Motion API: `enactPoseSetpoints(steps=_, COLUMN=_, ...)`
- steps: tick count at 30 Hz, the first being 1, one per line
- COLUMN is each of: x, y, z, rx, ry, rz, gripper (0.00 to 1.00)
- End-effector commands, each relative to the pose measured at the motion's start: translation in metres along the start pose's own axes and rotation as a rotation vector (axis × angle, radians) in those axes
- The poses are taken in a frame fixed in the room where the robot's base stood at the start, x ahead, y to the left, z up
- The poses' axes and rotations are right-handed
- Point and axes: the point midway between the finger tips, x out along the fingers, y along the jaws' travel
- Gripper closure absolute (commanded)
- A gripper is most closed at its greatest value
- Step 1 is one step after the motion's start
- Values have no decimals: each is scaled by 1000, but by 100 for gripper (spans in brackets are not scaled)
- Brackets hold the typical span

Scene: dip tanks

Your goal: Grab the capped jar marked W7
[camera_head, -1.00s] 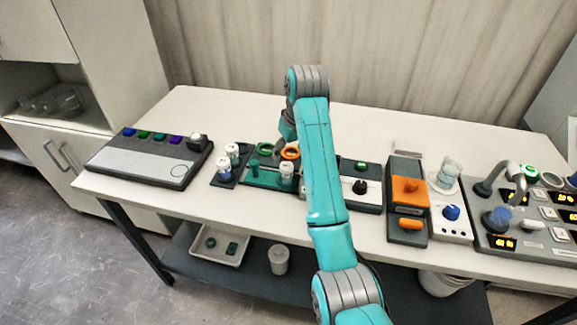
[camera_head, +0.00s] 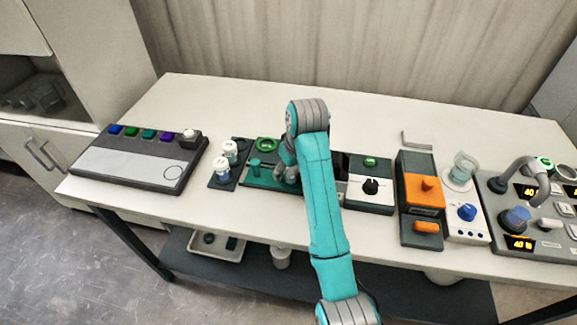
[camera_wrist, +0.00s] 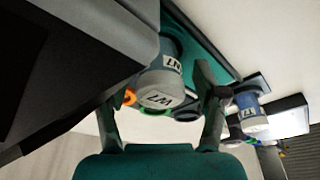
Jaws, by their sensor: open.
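The capped jar marked W7 (camera_wrist: 160,82) stands on the green board (camera_head: 258,178). Its grey cap and side label show the mark upside down in the wrist view. My gripper (camera_wrist: 158,98) is open, with one finger on each side of this jar; contact cannot be told. In the head view my gripper (camera_head: 288,170) is over the board's right part and mostly hides the jar. Two more capped jars, a rear one (camera_head: 230,151) and a front one (camera_head: 222,171), stand on a dark rack to the left. One jar (camera_wrist: 248,107) shows at right in the wrist view, its label hard to read.
A grey panel with coloured buttons (camera_head: 130,163) lies left.

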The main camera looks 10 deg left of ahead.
Motion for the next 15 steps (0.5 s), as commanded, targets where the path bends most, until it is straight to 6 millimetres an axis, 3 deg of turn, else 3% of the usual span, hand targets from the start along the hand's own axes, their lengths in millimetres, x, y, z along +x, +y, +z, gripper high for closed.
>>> enactPoseSetpoints(steps=10, x=6, y=-1, z=4, rx=0, ry=0, rz=0, gripper=32)
enactPoseSetpoints(steps=15, x=6, y=-1, z=4, rx=0, ry=0, rz=0, gripper=74)
